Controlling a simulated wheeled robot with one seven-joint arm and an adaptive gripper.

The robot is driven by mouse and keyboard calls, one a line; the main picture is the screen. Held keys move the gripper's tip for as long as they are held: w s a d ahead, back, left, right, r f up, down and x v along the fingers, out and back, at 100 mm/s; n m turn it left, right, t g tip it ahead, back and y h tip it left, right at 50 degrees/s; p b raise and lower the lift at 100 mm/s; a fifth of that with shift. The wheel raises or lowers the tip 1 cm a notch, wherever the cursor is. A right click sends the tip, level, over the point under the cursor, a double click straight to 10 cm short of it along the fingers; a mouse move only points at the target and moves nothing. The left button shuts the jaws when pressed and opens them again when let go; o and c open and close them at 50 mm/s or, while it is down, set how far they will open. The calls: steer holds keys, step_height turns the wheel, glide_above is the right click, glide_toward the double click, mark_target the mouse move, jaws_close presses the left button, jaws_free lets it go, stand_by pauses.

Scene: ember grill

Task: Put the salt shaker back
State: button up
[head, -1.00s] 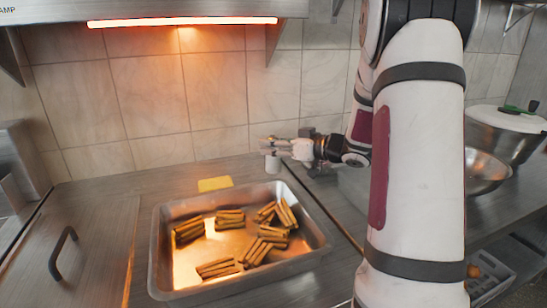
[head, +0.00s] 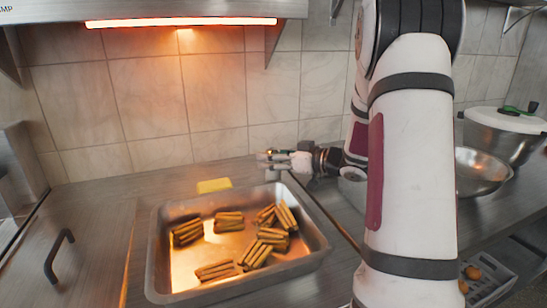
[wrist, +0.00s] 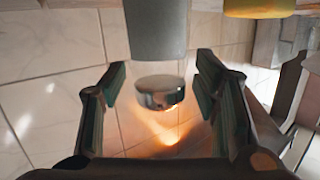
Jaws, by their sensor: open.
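The salt shaker (head: 272,174) is a small pale cylinder behind the tray's back right corner. It appears upright on the counter; the tray's rim is close to its base. In the wrist view its grey body (wrist: 156,28) runs off the top edge, with a shiny metal cap (wrist: 160,92) below it in the picture. My gripper (head: 268,156) is at the shaker's upper part. In the wrist view my gripper (wrist: 162,78) is open, with one finger on each side of the cap and visible gaps on both sides. The body's base is out of the wrist view.
A metal tray (head: 154,262) holding several bundles of brown sticks stands in front of the shaker. A yellow block (head: 214,186) lies left of it. The tiled wall (head: 157,100) is close behind. Metal bowls (head: 482,172) stand at the right.

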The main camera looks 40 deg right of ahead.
steer(key=p+v, duration=0.1)
steer(key=v, duration=0.7)
steer(key=w+r+m+g+h, duration=0.1)
steer(key=w+r+m+h, duration=0.1)
steer(key=w+r+h, duration=0.3)
steer(key=s+a+r+m+g+h, duration=0.2)
steer(key=s+a+r+g+h, duration=0.15)
steer(key=s+h, duration=0.2)
steer(key=s+a+f+g+y, duration=0.2)
steer(key=s+a+f+g, duration=0.1)
steer(key=s+a, duration=0.8)
steer(key=s+a+f+g+y, duration=0.3)
steer(key=s+a+g, duration=0.2)
steer(key=s+a, duration=0.7)
steer(key=s, duration=0.7)
steer(key=shift+a+n+g, duration=0.35)
steer(key=shift+n, duration=0.05)
steer(key=shift+f+y, duration=0.1)
steer(key=shift+y, duration=0.15)
step_height(320, 180, up, 13)
steer(key=t+p, duration=0.2)
steer(key=p, duration=0.9)
steer(key=shift+d+f, duration=0.2)
steer(key=shift+f, duration=0.05)
